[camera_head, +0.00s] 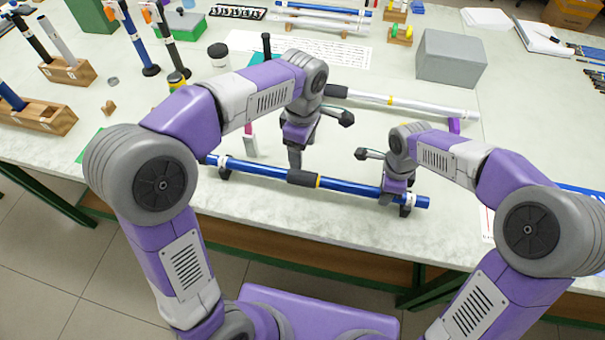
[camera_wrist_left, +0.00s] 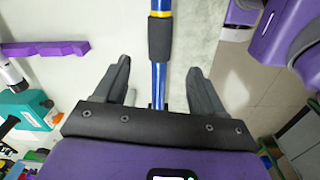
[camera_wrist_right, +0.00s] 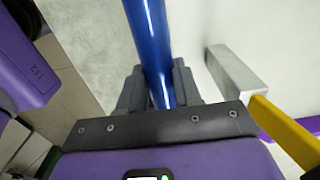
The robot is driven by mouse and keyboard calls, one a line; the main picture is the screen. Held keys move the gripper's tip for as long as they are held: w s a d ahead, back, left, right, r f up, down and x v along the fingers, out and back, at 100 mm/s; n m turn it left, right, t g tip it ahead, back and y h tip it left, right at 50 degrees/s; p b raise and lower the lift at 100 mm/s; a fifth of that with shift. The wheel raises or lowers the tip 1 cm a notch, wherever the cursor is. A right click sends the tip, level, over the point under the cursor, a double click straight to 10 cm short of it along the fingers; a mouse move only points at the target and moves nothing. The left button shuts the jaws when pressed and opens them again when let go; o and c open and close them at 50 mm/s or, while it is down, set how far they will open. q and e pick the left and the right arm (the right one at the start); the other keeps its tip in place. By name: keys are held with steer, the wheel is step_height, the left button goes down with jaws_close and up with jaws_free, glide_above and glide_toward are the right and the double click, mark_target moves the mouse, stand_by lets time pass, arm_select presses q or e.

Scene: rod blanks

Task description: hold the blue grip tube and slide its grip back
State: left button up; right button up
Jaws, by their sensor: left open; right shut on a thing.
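The blue grip tube (camera_head: 250,169) lies level across the front of the table, with a black foam grip (camera_head: 301,178) and a yellow band at the grip's right edge. My left gripper (camera_head: 295,160) is open above the tube near the grip. In the left wrist view the open fingers (camera_wrist_left: 162,78) are on either side of the blue tube, and the grip (camera_wrist_left: 159,38) lies beyond them. My right gripper (camera_head: 396,192) is shut on the blue tube near its right end; in the right wrist view the fingers (camera_wrist_right: 158,88) flank the tube (camera_wrist_right: 148,35).
A white tube (camera_head: 430,106) with a black grip lies behind, on purple supports (camera_head: 455,125). A grey box (camera_head: 451,58) stands at the back right. Wooden blocks (camera_head: 35,115) holding handles stand at the left. The table's front edge is close to the blue tube.

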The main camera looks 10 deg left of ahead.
mark_target(302, 174)
arm_select(q)
steer(key=shift+n, duration=0.9)
step_height(302, 174, down, 12)
steer(key=shift+r, duration=0.1)
